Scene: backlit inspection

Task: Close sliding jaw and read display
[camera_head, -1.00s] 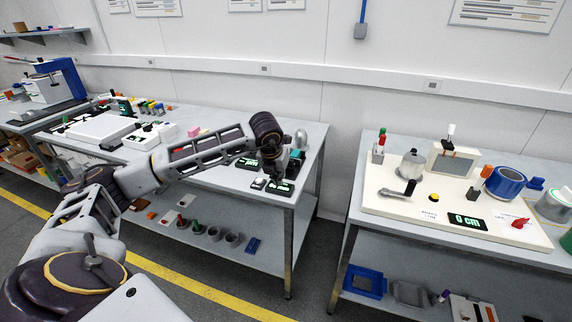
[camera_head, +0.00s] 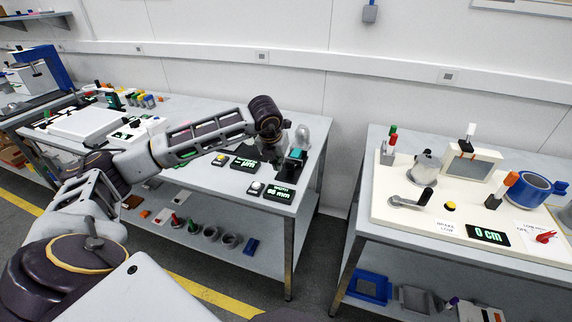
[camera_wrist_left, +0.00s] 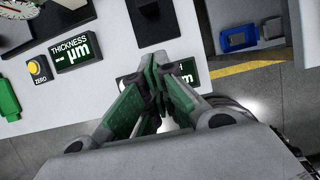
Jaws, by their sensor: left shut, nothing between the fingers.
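The width display (camera_head: 279,193) is a black block with green figures that look like 66 mm, near the front right corner of the middle bench. In the left wrist view my fingers cover part of this display (camera_wrist_left: 203,76). My left gripper (camera_head: 292,164) is over the bench just behind the display. In the left wrist view the gripper (camera_wrist_left: 158,62) has its green-padded fingers shut, with nothing between them. My right gripper is not in view.
A thickness display (camera_wrist_left: 77,48) with a yellow zero button (camera_wrist_left: 38,67) is beside the width display. A dark block (camera_wrist_left: 153,18) stands just beyond my fingertips.

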